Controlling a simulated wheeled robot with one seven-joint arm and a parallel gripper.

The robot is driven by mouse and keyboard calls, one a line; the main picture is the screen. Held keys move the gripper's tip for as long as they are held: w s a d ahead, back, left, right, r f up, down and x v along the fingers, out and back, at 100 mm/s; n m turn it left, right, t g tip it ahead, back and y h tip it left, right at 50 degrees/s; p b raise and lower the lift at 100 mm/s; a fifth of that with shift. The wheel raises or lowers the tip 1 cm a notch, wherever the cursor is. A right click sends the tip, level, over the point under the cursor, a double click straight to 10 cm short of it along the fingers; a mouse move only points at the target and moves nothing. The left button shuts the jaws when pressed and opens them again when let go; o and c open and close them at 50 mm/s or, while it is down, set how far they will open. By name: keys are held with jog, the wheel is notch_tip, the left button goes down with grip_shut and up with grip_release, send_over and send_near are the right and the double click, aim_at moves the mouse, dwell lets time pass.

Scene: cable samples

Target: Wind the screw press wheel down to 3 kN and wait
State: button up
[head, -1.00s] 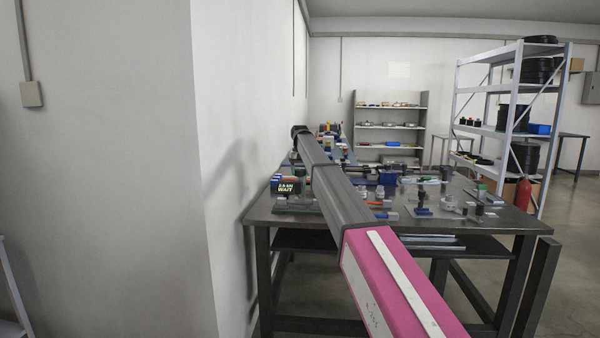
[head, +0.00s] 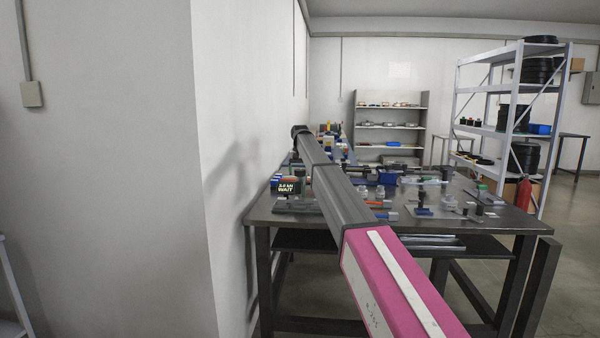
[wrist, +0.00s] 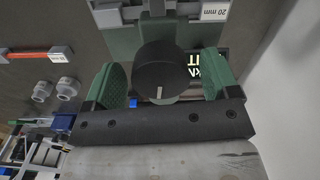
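The black press wheel (wrist: 160,72), with a pale mark on its face, stands in the middle of the wrist view. My gripper (wrist: 163,82) is open around it. One green finger is on each side, with a narrow gap visible at least on the right. In the head view the press display (head: 288,186) stands at the left of the bench; its small text looks like "3.0 kN" above "WAIT", the digits blurred. Part of the lit text also shows behind the right finger in the wrist view. My arm hides the wheel and my gripper in the head view.
The dark bench (head: 470,222) carries several small samples and fixtures right of my arm. A plain wall (head: 235,180) stands close on the left. A storage rack (head: 500,130) and a red extinguisher (head: 522,193) are at the right. A "20 mm" label (wrist: 214,11) shows in the wrist view.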

aim_at(300, 170)
notch_tip(300, 170, up, 11)
dwell(0.8)
jog(key=shift+f, duration=0.1)
dwell(1.0)
